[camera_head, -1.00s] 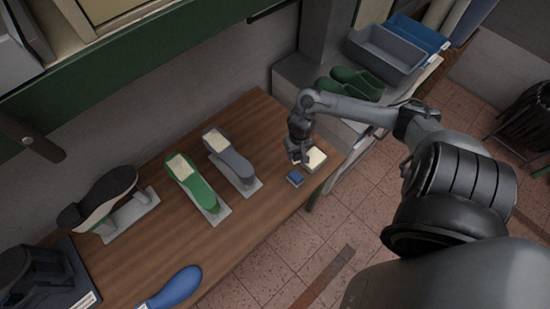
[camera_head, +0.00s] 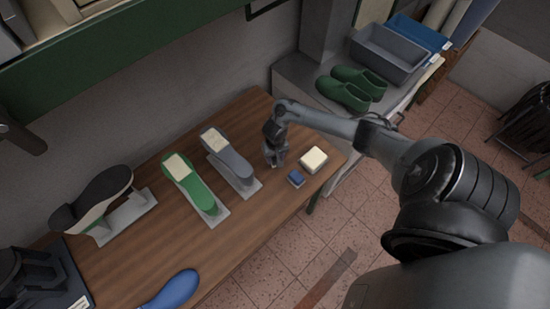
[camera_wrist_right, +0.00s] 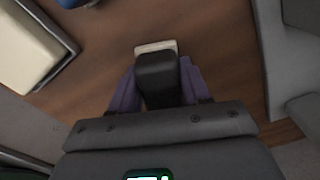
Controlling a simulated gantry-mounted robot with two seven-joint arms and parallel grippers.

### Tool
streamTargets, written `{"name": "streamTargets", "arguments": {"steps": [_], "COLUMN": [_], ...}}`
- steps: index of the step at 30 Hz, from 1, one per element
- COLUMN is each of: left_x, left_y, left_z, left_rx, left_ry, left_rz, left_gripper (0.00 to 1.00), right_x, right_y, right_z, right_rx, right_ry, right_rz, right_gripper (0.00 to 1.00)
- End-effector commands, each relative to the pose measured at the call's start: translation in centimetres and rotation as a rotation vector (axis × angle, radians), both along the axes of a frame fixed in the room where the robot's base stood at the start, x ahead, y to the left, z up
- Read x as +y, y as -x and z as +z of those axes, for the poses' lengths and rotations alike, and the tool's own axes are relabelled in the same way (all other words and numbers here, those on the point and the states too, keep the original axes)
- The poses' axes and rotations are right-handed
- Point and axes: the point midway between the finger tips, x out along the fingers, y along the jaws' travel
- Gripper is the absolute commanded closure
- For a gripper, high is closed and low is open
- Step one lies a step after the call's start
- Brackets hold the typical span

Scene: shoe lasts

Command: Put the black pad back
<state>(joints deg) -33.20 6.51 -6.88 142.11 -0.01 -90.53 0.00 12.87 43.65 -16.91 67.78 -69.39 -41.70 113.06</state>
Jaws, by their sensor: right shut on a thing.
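My right gripper (camera_head: 275,163) is over the table between the grey shoe last and the cream-topped block. In the wrist view, the right gripper (camera_wrist_right: 158,88) is shut on the black pad (camera_wrist_right: 158,72), a dark block with a pale layer at its far end. In the head view the pad is too small to make out at the fingertips. The cream-topped block (camera_head: 314,158) sits at the right end of the table, and it also shows at the upper left of the wrist view (camera_wrist_right: 22,48). My left gripper is not in view.
A small blue block (camera_head: 296,179) lies beside the cream one. Grey (camera_head: 230,160) and green (camera_head: 192,183) lasts stand left of my gripper, with a black-soled shoe (camera_head: 92,198) further left. Green clogs (camera_head: 345,92) and a grey bin (camera_head: 388,55) are on the side bench.

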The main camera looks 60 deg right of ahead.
Motion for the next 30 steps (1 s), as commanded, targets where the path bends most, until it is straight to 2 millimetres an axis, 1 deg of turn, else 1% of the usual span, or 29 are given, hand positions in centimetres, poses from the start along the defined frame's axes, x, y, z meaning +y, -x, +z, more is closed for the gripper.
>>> {"name": "streamTargets", "arguments": {"steps": [2, 14, 15, 19, 20, 30], "left_x": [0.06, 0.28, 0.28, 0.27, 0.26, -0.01], "left_y": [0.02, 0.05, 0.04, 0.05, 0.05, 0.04], "left_z": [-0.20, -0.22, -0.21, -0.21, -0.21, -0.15], "left_rx": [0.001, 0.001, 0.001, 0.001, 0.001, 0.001], "left_ry": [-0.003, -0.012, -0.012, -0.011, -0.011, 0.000], "left_rz": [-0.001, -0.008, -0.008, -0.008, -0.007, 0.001], "left_gripper": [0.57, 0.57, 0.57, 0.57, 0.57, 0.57], "right_x": [-0.03, -0.03, -0.04, -0.04, -0.03, -0.05], "right_y": [-0.04, 0.00, -0.01, -0.01, 0.00, -0.01], "right_z": [-0.46, -0.76, -0.79, -0.77, -0.77, -0.50], "right_rx": [-0.001, 0.000, -0.001, -0.001, -0.001, -0.001], "right_ry": [0.001, 0.000, 0.001, 0.001, 0.001, 0.001], "right_rz": [0.000, -0.001, -0.001, 0.000, 0.000, 0.000], "right_gripper": [0.82, 0.82, 0.50, 0.30, 0.28, 0.28]}}
